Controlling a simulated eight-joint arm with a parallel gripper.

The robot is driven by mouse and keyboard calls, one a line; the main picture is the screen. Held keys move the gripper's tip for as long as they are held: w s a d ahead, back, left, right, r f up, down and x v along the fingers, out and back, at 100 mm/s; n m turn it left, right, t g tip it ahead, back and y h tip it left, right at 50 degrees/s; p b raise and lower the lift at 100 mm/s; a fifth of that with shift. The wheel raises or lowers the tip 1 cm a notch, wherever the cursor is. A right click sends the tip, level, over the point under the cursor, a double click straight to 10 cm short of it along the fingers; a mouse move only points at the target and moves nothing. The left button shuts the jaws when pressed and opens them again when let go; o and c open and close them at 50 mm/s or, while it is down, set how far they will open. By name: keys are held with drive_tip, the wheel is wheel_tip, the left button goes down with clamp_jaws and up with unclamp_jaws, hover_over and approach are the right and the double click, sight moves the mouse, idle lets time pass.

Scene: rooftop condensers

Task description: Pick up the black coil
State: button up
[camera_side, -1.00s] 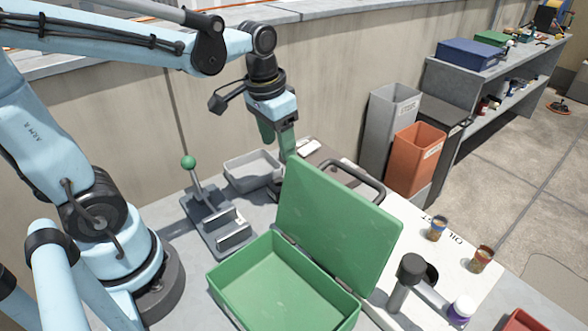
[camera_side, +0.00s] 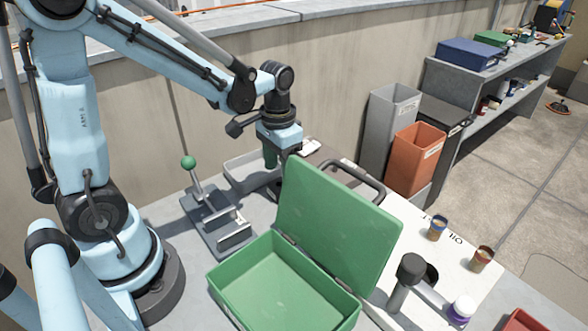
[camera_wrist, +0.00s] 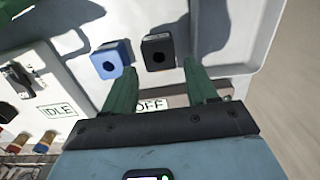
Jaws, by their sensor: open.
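The black coil (camera_wrist: 158,52) is a small dark block with a round hole, inside the light grey tray (camera_wrist: 262,32). A similar blue coil (camera_wrist: 110,60) lies just left of it, a small gap between them. In the wrist view my gripper (camera_wrist: 159,69) is open, its two green fingers pointing toward the black coil, which appears between the fingertips. I cannot tell how much height is left between them. In the side view my gripper (camera_side: 270,164) is low over the tray (camera_side: 240,165); the coils are hidden there.
A green case (camera_side: 338,225) with a raised lid stands in front of the tray. A grey stand with a green-knobbed lever (camera_side: 188,163) is to the left. A white panel marked IDLE (camera_wrist: 56,110) is left in the wrist view. Grey and orange bins (camera_side: 415,160) stand right.

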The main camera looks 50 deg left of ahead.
sight(279, 185)
drive_tip(key=shift+s+f, duration=0.2)
drive_tip(key=shift+f, duration=2.45)
drive_tip(key=c, duration=0.9)
